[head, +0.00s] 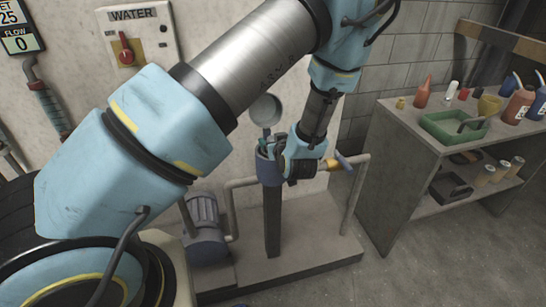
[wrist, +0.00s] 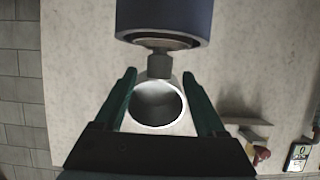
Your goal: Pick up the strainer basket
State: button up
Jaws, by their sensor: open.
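My gripper (wrist: 162,102) is open in the wrist view, with one dark green finger on each side of a round, pale-rimmed hollow piece (wrist: 157,124). I cannot tell whether the fingers touch it. A dark neck joins this piece to a blue cylindrical housing (wrist: 165,20) at the top of the picture. In the head view the housing (head: 268,168) sits on a dark upright post, and the pale round piece (head: 265,110) stands above it.
A pump (head: 205,225) and grey pipe (head: 238,182) stand left of the post, on a concrete plinth (head: 300,272). A valve with a blue handle (head: 343,160) is just right of my wrist. A bench (head: 405,135) with a green tray (head: 430,130) and bottles stands right.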

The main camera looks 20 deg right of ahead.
aim_at(270, 136)
jog(key=p+x, duration=0.1)
jog(key=x, duration=0.4)
jog(key=shift+w+d+r+p, duration=0.1)
jog(key=shift+p, duration=0.3)
grip_shut()
dwell(1.0)
